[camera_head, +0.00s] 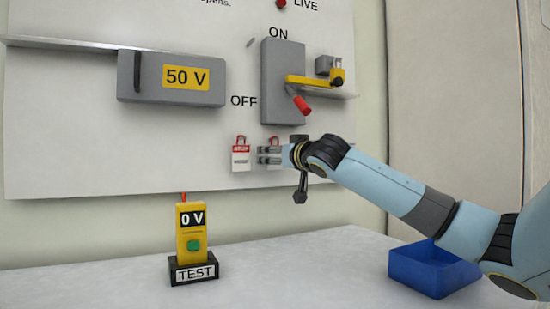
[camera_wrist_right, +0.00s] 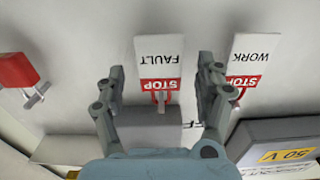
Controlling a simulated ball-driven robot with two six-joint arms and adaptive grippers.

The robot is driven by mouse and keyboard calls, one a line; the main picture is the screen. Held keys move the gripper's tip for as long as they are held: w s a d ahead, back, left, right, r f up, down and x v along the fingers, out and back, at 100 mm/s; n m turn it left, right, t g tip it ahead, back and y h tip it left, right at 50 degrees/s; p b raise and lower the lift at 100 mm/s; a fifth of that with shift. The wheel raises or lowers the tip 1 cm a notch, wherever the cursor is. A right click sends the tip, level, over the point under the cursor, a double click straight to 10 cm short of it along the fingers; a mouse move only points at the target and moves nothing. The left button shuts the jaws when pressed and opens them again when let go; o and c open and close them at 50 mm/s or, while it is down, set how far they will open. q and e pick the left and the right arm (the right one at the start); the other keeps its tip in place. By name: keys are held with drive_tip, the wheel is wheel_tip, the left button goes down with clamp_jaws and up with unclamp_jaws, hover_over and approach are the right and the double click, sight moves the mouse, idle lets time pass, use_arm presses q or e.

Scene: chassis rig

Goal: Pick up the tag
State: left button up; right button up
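Two white tags with red STOP bands hang side by side on the panel. The WORK tag (camera_head: 241,159) is on the left in the head view and shows at the right in the wrist view (camera_wrist_right: 252,45). The FAULT tag (camera_wrist_right: 158,58) appears between my right gripper's fingers (camera_wrist_right: 160,75) in the wrist view. In the head view my right gripper (camera_head: 263,155) is at the panel just right of the WORK tag and mostly hides the FAULT tag. Its fingers are apart, one on each side of the FAULT tag; contact is not visible. My left gripper is out of view.
Above the tags are a grey switch box (camera_head: 281,80) with a red-handled lever (camera_head: 300,104) and a 50 V box (camera_head: 150,80). A yellow tester (camera_head: 190,232) stands on the table. A blue bin (camera_head: 425,272) sits below my right arm. A red object (camera_wrist_right: 17,70) shows in the wrist view.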

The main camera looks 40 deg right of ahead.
drive_tip(key=c, duration=0.9)
drive_tip(key=shift+o, duration=0.2)
drive_tip(key=shift+r, duration=0.15)
